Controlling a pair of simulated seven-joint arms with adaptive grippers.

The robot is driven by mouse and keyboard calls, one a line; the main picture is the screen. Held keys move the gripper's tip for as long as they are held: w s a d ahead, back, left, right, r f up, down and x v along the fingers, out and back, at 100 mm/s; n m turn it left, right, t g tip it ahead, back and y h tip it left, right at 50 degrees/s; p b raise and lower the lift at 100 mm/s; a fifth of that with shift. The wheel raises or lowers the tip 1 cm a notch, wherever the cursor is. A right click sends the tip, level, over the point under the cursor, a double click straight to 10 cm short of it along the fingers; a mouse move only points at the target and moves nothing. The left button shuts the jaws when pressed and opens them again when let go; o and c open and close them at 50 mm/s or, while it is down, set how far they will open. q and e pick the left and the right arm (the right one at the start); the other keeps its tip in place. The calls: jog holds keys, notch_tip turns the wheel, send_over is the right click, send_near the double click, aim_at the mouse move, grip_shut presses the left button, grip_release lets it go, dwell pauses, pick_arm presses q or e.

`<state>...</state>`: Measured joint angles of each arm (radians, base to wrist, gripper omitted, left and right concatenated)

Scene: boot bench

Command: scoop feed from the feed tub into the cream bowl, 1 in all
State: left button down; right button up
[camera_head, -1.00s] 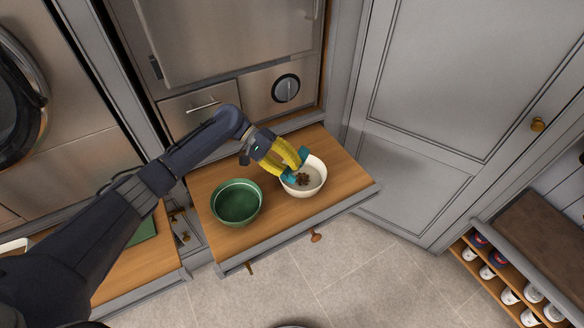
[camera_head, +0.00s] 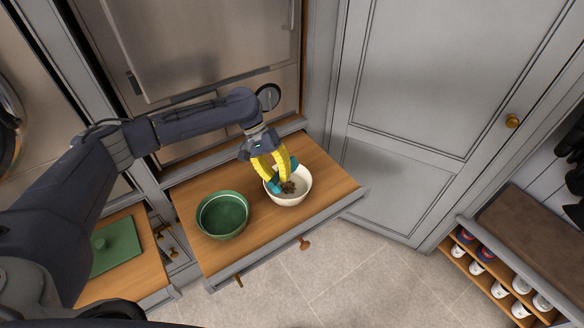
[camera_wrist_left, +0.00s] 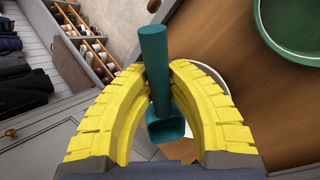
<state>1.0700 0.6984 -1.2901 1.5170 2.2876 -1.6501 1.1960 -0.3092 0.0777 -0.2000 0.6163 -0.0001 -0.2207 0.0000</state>
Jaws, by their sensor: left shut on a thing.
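The cream bowl (camera_head: 297,200) stands on the right part of the wooden pull-out shelf. Brown feed (camera_head: 289,187) lies in a small heap inside it. My left gripper (camera_head: 278,177), with yellow fingers, is over the bowl's left side. It is shut on a teal scoop (camera_head: 273,186). In the left wrist view the scoop's handle (camera_wrist_left: 154,60) is between the fingers and its cup (camera_wrist_left: 167,128) looks empty; part of the cream bowl (camera_wrist_left: 220,82) shows behind. I cannot identify the feed tub. My right gripper is out of view.
A green bowl (camera_head: 222,215) stands left of the cream bowl on the shelf (camera_head: 250,237). A green lid with a knob (camera_head: 117,250) lies on a lower-left wooden surface. A grey cabinet door (camera_head: 420,110) stands at the right. A shoe rack (camera_head: 500,280) is at lower right.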

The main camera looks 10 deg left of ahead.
pick_arm(q)
jog(key=shift+w+r, duration=0.1)
jog(key=shift+a+n+y, duration=0.1)
jog(key=shift+n+y, duration=0.2)
jog(key=shift+y, duration=0.2)
jog(key=shift+r, duration=0.15)
jog(key=shift+r+y, duration=0.2)
jog(key=shift+y, duration=0.3)
jog(key=r+y, duration=0.1)
jog(key=y, duration=0.1)
jog(key=r+y, duration=0.1)
jog(key=y, duration=0.1)
jog(key=shift+d+m, duration=0.35)
jog(key=shift+m, duration=0.05)
jog(key=shift+r+y, duration=0.25)
jog(key=shift+y, duration=0.55)
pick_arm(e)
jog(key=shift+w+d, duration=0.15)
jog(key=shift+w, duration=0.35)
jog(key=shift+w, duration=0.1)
